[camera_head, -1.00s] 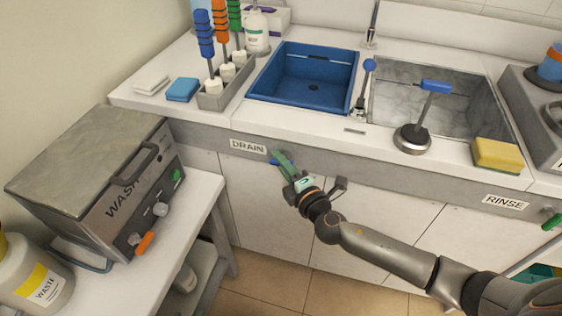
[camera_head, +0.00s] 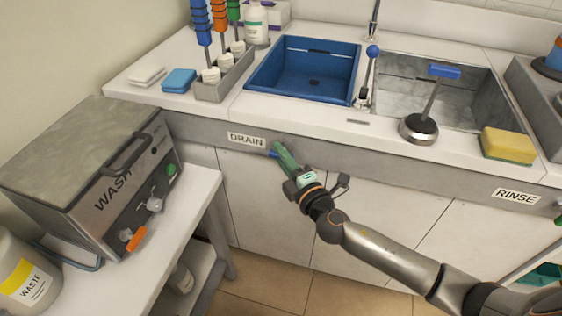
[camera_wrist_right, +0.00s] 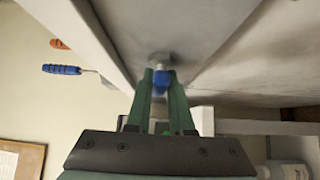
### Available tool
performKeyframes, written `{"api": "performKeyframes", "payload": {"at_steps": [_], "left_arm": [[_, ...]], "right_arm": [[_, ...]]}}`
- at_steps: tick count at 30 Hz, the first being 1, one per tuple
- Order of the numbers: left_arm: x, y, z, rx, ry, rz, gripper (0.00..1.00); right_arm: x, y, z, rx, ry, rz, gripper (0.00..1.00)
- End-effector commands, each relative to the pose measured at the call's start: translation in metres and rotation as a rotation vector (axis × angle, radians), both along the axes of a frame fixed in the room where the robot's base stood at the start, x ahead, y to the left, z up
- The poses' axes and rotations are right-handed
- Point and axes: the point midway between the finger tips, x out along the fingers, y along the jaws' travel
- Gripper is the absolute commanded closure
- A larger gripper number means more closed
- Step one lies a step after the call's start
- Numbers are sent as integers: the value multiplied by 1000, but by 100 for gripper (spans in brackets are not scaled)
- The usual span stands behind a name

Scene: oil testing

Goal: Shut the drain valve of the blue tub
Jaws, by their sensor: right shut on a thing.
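The blue tub (camera_head: 318,70) is set in the counter, with a dark drain hole in its floor. On the counter's grey front below it is a label reading DRAIN (camera_head: 247,140). My right gripper (camera_head: 283,158) is at the drain valve beside that label, its green fingers pointing up and left. The blue valve handle (camera_head: 271,153) shows just at the fingertips. In the right wrist view the valve handle (camera_wrist_right: 162,78) lies between the fingertips, with a round metal fitting behind it. The fingers are shut on the handle and partly hide it. My left gripper is not in view.
A steel basin (camera_head: 450,85) with a blue-handled tool (camera_head: 420,125) on its front rim is right of the tub. A yellow sponge (camera_head: 508,145) lies farther right. The wash machine (camera_head: 95,165) stands on a side table at left, beside a waste jar (camera_head: 25,275).

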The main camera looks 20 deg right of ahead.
Motion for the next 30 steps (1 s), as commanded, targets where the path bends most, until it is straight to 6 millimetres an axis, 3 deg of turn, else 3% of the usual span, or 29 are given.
{"api": "performKeyframes", "payload": {"at_steps": [8, 9, 16, 25, 30], "left_arm": [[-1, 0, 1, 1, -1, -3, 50], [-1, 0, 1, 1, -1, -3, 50], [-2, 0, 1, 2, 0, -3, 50], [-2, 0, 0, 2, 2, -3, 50], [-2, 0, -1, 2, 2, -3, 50]], "right_arm": [[0, 0, 0, 4, 3, 1, 100], [0, 0, 0, 4, 3, 1, 76], [0, 0, 0, 2, 1, 1, 50], [-2, 0, 0, 2, 1, 1, 50], [-19, -3, -2, 0, 3, 1, 50]]}}
